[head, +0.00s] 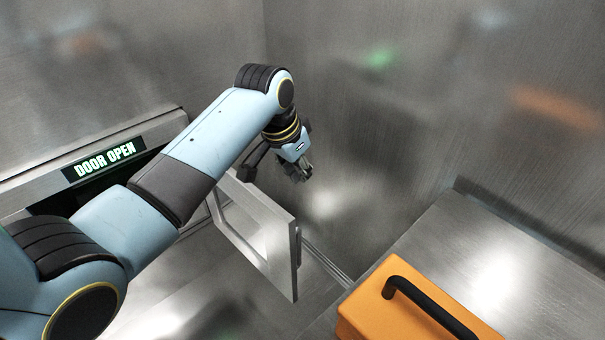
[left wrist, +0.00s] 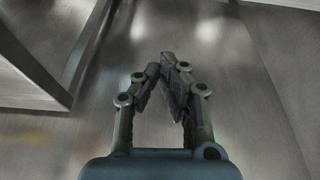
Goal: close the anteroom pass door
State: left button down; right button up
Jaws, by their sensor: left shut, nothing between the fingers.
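The pass door (head: 262,232) is a metal-framed panel with a window, and it stands swung open from the left wall. A lit sign reading "DOOR OPEN" (head: 105,160) sits above the dark opening, which my left arm partly covers. My left gripper (head: 304,174) is shut and empty, above and beyond the door's upper edge, near the back wall. In the left wrist view, the gripper's fingertips (left wrist: 168,62) meet, and a metal frame edge (left wrist: 84,55), apparently the door's, is at upper left, apart from the fingers. My right gripper is not in view.
A metal counter (head: 480,245) stands at the right, with an orange case (head: 375,312) with a black handle at its near left. Brushed-metal walls (head: 370,100) close off the corner. There is free space between the door and the back wall.

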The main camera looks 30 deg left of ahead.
pick_arm(q)
notch_tip(320, 180, down, 9)
jog(key=s, duration=0.1)
jog(key=shift+a+b, duration=0.15)
jog(key=shift+b, duration=0.25)
jog(key=shift+s, duration=0.2)
